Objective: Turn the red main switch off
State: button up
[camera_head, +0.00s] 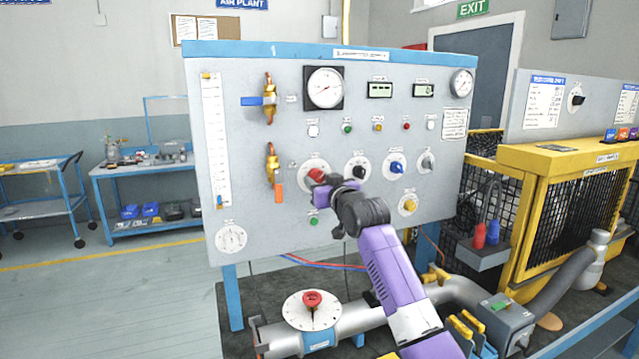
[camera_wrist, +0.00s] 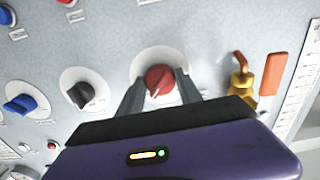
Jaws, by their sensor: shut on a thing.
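The red main switch (camera_head: 315,174) is a red rotary knob on a round white plate on the grey panel (camera_head: 240,120). My gripper (camera_head: 318,184) is at the knob and partly covers it in the head view. In the wrist view, the red knob (camera_wrist: 160,79) sits between the two dark fingers of my gripper (camera_wrist: 160,88), which are closed on its sides. A pale pointer mark shows on the knob's face. The small lettering around the plate is too blurred to read.
Right of the red switch are a black knob (camera_head: 358,169), a blue knob (camera_head: 396,167) and a grey knob (camera_head: 426,162). A yellow knob (camera_head: 408,206) is lower. A brass valve with an orange handle (camera_head: 279,192) is close on the left. A pipe with a red-knobbed dial (camera_head: 312,300) runs below.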

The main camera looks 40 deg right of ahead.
jog(key=n+b, duration=0.2)
jog(key=n, duration=0.1)
jog(key=shift+f+n, duration=0.1)
jog(key=shift+n, duration=0.2)
jog(key=n+b, duration=0.1)
jog(key=n, duration=0.3)
jog(key=shift+d+n, duration=0.15)
jog(key=shift+n, duration=0.15)
jog(key=n+b, duration=0.1)
jog(key=n, duration=0.3)
jog(key=shift+n, duration=0.3)
jog(key=shift+r+n, duration=0.2)
jog(key=shift+n, duration=2)
jog(key=o, duration=1.4)
jog(key=shift+c, duration=0.2)
